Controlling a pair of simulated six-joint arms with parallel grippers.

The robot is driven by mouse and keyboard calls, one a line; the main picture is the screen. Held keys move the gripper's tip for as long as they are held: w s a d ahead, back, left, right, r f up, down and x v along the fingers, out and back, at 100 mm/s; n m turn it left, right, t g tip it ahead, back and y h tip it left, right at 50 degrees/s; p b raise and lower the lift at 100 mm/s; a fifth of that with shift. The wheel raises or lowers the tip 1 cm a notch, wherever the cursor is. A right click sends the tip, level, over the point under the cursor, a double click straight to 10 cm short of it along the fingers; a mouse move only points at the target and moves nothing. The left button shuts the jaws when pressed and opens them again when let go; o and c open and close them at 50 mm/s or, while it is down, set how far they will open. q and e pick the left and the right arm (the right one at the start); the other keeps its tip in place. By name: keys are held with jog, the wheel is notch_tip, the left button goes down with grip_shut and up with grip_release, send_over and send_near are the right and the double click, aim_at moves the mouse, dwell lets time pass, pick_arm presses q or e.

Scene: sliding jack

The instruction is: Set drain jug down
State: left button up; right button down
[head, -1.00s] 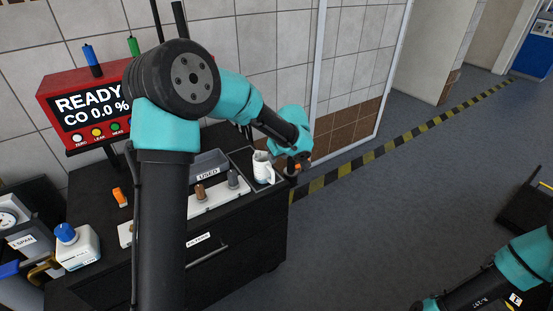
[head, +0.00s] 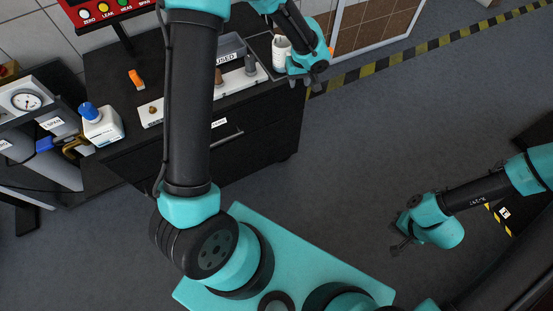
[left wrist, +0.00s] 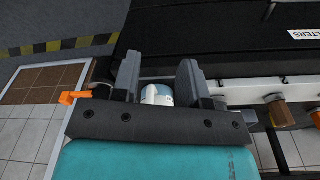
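The white drain jug (head: 281,53) stands upright on the right end of the black cabinet top, beside the grey USED tray (head: 233,47). My left gripper (head: 316,82) is just in front and to the right of the jug, over the cabinet's right edge. In the left wrist view its two fingers (left wrist: 159,78) are spread, and the jug (left wrist: 157,95) shows in the gap beyond them, partly hidden by the gripper body. I see no finger closed on it. My right gripper (head: 396,238) hangs empty over the floor, its fingers apart.
A white rack (head: 200,97) with brown and grey filters is left of the jug. A blue-capped bottle (head: 100,125) and an orange clip (head: 137,79) sit further left. An orange piece (left wrist: 74,97) shows beside my left gripper.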

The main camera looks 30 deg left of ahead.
pick_arm(q)
jog(key=s+d+f+m+h, duration=0.2)
jog(key=s+f+m, duration=0.1)
jog(key=s+f, duration=0.6)
jog(key=s+d+f+m+h, duration=0.2)
jog(key=s+f+m, duration=0.1)
jog(key=s+f, duration=0.7)
jog(key=s, duration=0.4)
jog(key=shift+d+f+h, duration=0.15)
jog(key=shift+h, duration=0.15)
